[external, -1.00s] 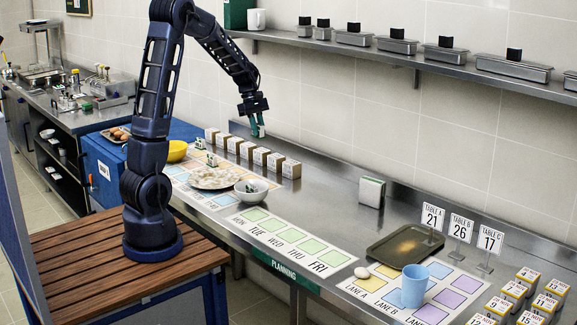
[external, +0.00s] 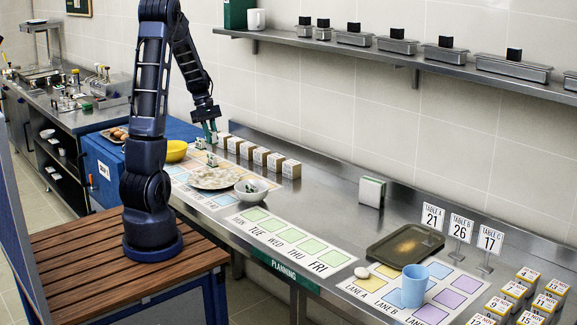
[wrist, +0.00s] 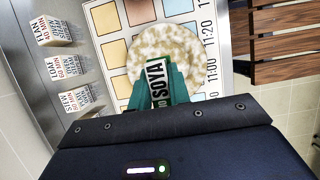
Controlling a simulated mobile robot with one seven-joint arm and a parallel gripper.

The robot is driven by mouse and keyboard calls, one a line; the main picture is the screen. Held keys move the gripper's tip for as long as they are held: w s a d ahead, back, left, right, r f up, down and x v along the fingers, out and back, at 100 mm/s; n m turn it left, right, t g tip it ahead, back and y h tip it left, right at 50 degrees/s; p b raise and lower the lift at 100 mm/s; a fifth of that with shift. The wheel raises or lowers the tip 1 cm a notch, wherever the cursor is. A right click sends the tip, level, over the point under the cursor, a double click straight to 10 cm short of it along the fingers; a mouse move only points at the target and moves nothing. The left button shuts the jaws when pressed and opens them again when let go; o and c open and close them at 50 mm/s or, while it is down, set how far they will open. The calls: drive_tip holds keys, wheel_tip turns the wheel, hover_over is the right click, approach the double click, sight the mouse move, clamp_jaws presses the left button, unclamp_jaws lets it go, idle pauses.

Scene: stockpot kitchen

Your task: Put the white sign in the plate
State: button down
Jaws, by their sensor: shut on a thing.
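The white sign (wrist: 158,80), marked SOYA with a green edge, is between my gripper's teal fingers in the wrist view. My gripper (external: 211,134) is shut on it and holds it up above the left part of the counter in the external view. The plate (external: 190,183) is round and pale with a mottled surface and lies on the mat, lower than my gripper. In the wrist view the plate (wrist: 190,48) is just beyond the sign, which overlaps its near edge. The gap between sign and plate is hard to judge.
A grey bowl (external: 251,191) with small items sits right of the plate. Several labelled boxes (external: 260,155) line up behind it. A yellow bowl (external: 176,151) stands at the left. Small green-and-white pieces stand near the plate's far side.

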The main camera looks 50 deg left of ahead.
sight(216, 183)
wheel_tip(216, 183, down, 16)
drive_tip(key=shift+f, duration=0.15)
idle(0.5)
drive_tip(key=shift+f, duration=0.15)
drive_tip(key=c, duration=1.3)
unclamp_jaws()
